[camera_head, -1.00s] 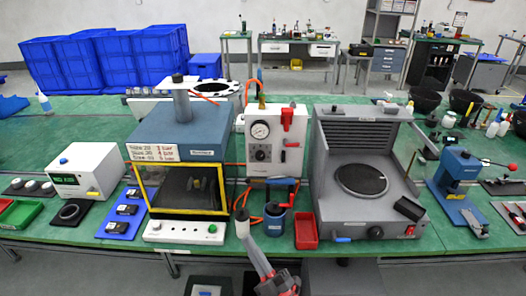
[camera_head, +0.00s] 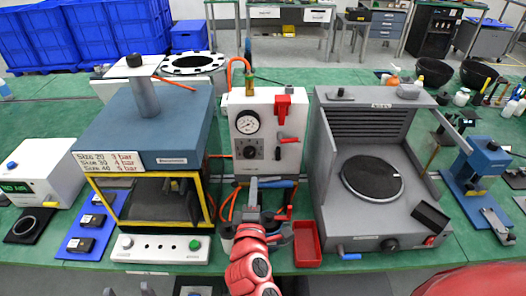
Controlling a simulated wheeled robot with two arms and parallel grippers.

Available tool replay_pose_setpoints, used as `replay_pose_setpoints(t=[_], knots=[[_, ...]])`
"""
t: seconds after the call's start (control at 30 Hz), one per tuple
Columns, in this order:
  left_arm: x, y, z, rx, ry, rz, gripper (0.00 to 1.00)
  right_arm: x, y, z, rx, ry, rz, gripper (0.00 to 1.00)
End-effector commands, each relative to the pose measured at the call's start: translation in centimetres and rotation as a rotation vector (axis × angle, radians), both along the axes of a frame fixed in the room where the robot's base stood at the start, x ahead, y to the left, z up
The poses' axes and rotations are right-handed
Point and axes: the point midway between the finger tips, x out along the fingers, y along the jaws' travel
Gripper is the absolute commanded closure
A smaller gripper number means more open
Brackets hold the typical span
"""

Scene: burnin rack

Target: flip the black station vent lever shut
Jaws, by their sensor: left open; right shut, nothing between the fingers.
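The white panel station (camera_head: 266,107) with a round gauge stands at the middle of the bench. I cannot tell for sure which is the vent lever. My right gripper (camera_head: 253,186) is shut and empty, in front of the panel's lower part.
The blue chamber station (camera_head: 145,126) with a yellow frame is left of the panel. A grey station (camera_head: 331,190) with a round black plate is to its right. A red tray (camera_head: 307,246) lies below, right of my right gripper. An orange hose (camera_head: 236,64) loops above the panel.

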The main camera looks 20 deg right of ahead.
Motion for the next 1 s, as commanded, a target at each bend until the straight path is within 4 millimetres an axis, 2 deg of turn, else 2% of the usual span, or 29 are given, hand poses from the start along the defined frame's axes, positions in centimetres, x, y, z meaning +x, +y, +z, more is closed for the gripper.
replay_pose_setpoints(t=[0.47, 0.67, 1.0], knots=[[0.0, 0.0, 0.3, 0.0, 0.0, 0.0, 0.37, 0.3, -0.4, 0.2, 0.0, 0.003, -0.012, 1.0], [0.0, 0.0, 1.5, 0.0, 0.0, 0.0, 0.37, 3.1, -1.4, 0.4, 0.0, 0.004, -0.015, 1.0], [0.0, 0.0, 4.0, 0.0, 0.0, 0.0, 0.37, 9.7, -3.9, 0.4, 0.002, 0.005, -0.014, 1.0]])
